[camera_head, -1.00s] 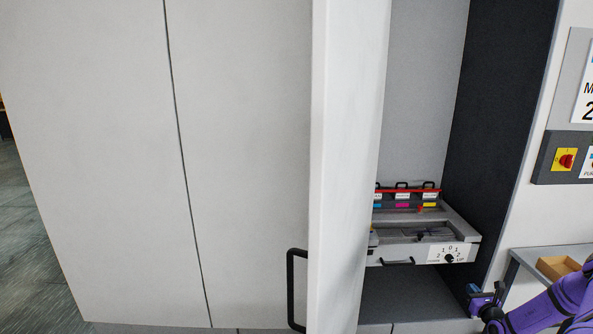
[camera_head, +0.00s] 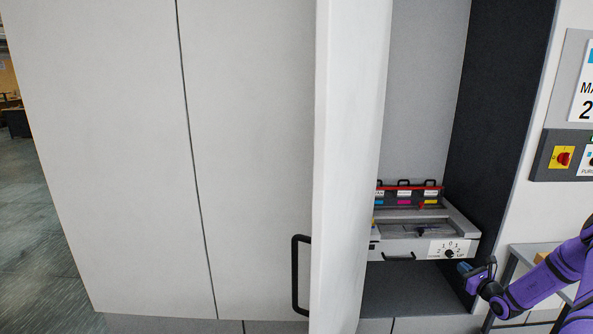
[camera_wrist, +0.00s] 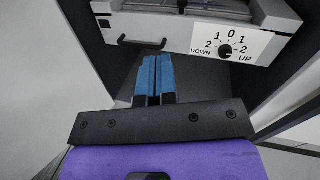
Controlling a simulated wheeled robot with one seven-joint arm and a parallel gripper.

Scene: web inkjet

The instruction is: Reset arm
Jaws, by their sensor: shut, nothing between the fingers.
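My gripper (camera_wrist: 154,80) is shut and empty, its two blue fingers pressed together in the wrist view. In the head view my gripper (camera_head: 465,268) is at the lower right, at the end of my purple arm, just below and right of the grey drawer unit (camera_head: 412,246). The wrist view shows the drawer unit's front, with a black handle (camera_wrist: 142,43) at left and a black knob (camera_wrist: 225,50) on a white dial marked DOWN and UP. The fingers point toward the space below the drawer unit, apart from the handle and knob.
A tall pale door (camera_head: 350,160) stands open left of the bay; another door edge handle (camera_head: 301,275) is near it. A dark bay wall (camera_head: 497,130) is at right. A panel with a red and yellow switch (camera_head: 562,157) and a grey side table (camera_head: 527,250) lie further right.

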